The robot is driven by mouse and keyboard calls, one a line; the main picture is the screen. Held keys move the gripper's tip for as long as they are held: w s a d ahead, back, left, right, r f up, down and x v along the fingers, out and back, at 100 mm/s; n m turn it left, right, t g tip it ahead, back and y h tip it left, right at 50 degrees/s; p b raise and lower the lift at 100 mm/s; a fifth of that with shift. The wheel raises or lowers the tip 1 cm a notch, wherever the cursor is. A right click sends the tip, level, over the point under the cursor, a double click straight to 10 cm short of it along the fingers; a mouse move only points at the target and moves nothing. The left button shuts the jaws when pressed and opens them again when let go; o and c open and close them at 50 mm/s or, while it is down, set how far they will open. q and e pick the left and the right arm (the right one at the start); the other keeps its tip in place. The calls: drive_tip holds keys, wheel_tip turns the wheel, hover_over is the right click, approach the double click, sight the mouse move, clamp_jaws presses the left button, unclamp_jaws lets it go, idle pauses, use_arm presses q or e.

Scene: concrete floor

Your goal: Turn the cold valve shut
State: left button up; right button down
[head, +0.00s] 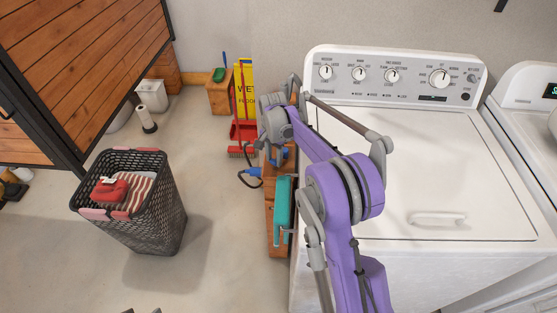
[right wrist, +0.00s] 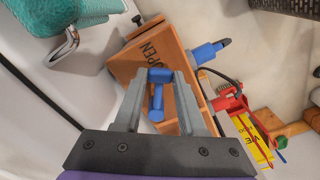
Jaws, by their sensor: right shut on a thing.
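The cold valve's blue handle (right wrist: 157,98) shows in the right wrist view, in front of a wooden box (right wrist: 150,58) marked "OPEN". My right gripper (right wrist: 161,82) is shut on the blue handle, with one grey finger on either side of it. In the head view my purple right arm reaches over the washer's left edge toward the wooden box (head: 279,235), and it hides most of the valve and the fingertips. A second blue part (right wrist: 208,52) with a dark tip sticks out of the box's far side.
A white washer (head: 430,180) stands close on the right. A red dustpan (head: 243,131) and yellow sign (head: 246,85) stand behind. A dark laundry basket (head: 150,210) stands left, with clear floor between.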

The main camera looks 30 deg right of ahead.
drive_tip(key=w+m, duration=0.1)
drive_tip(key=m, duration=0.1)
drive_tip(key=shift+w+a+m, duration=0.25)
drive_tip(key=shift+w+m, duration=0.1)
drive_tip(key=shift+m, duration=0.05)
drive_tip(key=m, duration=0.1)
drive_tip(key=w+m, duration=0.1)
drive_tip(key=shift+w+m, duration=0.25)
drive_tip(key=shift+m, duration=0.15)
drive_tip(key=shift+w+m, duration=0.7)
drive_tip(key=shift+m, duration=0.5)
drive_tip(key=shift+w+d+m+p, duration=0.25)
drive_tip(key=shift+w+m, duration=0.2)
drive_tip(key=shift+m, duration=0.4)
drive_tip(key=shift+w+d+m+p, duration=0.2)
drive_tip(key=shift+w+m, duration=0.2)
drive_tip(key=shift+m, duration=0.45)
drive_tip(key=shift+c, duration=2.4)
unclamp_jaws()
drive_tip(key=shift+r, duration=0.1)
wheel_tip(320, 180, up, 11)
drive_tip(key=shift+p, duration=0.4)
